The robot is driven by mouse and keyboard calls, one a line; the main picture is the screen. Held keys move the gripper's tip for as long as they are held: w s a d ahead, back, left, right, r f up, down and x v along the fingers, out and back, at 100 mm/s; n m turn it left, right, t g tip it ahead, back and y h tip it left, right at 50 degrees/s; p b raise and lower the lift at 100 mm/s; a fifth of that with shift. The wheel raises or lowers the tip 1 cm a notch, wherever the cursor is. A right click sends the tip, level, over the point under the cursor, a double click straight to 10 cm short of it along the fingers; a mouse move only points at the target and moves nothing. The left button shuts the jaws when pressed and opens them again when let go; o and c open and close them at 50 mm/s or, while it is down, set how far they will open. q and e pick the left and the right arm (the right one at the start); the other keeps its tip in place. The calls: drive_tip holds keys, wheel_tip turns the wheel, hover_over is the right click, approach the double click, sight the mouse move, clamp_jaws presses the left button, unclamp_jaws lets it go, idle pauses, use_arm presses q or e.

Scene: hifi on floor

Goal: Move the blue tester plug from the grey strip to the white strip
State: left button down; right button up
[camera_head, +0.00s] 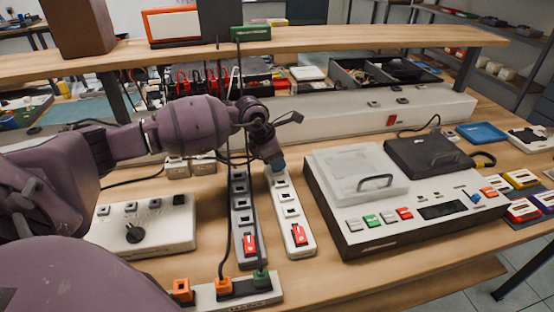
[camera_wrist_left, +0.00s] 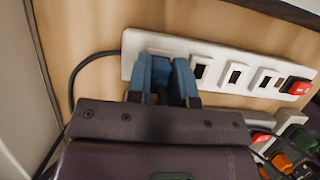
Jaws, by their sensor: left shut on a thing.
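The white strip (camera_head: 282,194) lies on the table, running away from me, with a red switch at its near end. The grey strip (camera_head: 241,190) lies just to its left, also with a red switch. My left gripper (camera_head: 275,154) is shut on the blue tester plug (camera_head: 277,164) at the far end of the white strip. In the left wrist view, blue shapes between and along the fingers cover the end socket of the white strip (camera_wrist_left: 215,55). I cannot tell whether the plug is fully seated. My right gripper is not in view.
A white power box (camera_head: 145,225) with a black knob stands at left. A large tester unit (camera_head: 400,225) stands close to the right of the white strip. An orange and a green plug sit in a near strip (camera_head: 238,292). A dark cable runs along the grey strip.

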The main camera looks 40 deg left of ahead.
use_arm(q)
drive_tip(key=c, duration=1.1)
unclamp_jaws()
drive_tip(key=shift+c, duration=0.2)
drive_tip(key=shift+o, duration=1)
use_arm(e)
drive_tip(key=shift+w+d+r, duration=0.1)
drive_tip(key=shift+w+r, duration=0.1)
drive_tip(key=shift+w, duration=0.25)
